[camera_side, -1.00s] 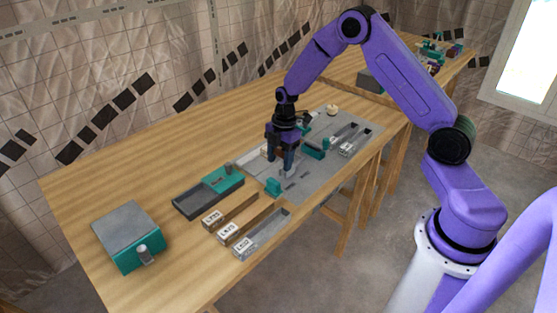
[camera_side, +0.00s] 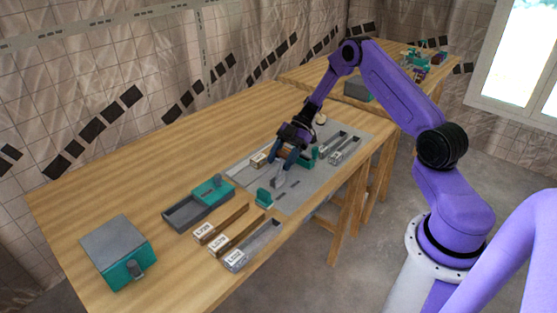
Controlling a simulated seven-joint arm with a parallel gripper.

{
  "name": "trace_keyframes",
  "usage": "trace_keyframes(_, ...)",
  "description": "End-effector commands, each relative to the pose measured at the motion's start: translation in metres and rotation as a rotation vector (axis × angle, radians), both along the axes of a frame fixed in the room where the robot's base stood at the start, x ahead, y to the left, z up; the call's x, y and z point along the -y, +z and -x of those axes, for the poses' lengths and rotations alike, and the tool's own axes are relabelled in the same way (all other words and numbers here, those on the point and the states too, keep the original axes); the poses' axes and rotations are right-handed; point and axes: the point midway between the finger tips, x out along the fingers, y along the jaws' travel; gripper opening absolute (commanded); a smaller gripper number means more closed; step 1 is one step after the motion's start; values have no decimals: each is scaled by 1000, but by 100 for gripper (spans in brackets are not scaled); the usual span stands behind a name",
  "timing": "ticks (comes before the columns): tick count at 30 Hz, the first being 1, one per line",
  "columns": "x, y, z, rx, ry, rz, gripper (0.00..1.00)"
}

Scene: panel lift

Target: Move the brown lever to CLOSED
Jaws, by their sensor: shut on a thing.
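My gripper (camera_side: 280,165) is over the grey panel (camera_side: 300,195), tilted so its fingers point down and to the left. It is shut on a part standing on the panel, which I take to be the brown lever. The fingers hide nearly all of it, and its brown colour does not show. A small grey piece (camera_side: 277,181) shows just below the fingertips. A pale block (camera_side: 258,160) lies left of my gripper. I cannot read any CLOSED mark at this size.
A teal bracket (camera_side: 263,197) stands on the panel in front. Labelled bars and trays (camera_side: 240,246), a grey-and-teal tray (camera_side: 184,212) and a grey-and-teal box (camera_side: 115,248) are at the near left. Bare wood lies behind the panel.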

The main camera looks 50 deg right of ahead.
Motion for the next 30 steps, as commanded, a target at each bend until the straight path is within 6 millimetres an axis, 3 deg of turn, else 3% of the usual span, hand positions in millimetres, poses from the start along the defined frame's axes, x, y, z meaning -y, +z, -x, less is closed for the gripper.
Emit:
trace_keyframes(23, 8, -4, 1, -2, -3, -96, 1)
trace_keyframes(24, 9, -4, 1, -2, -3, -96, 65)
trace_keyframes(25, 9, -4, 1, -2, -3, -96, 75)
trace_keyframes(30, 8, -4, 0, -2, 0, -97, 77)
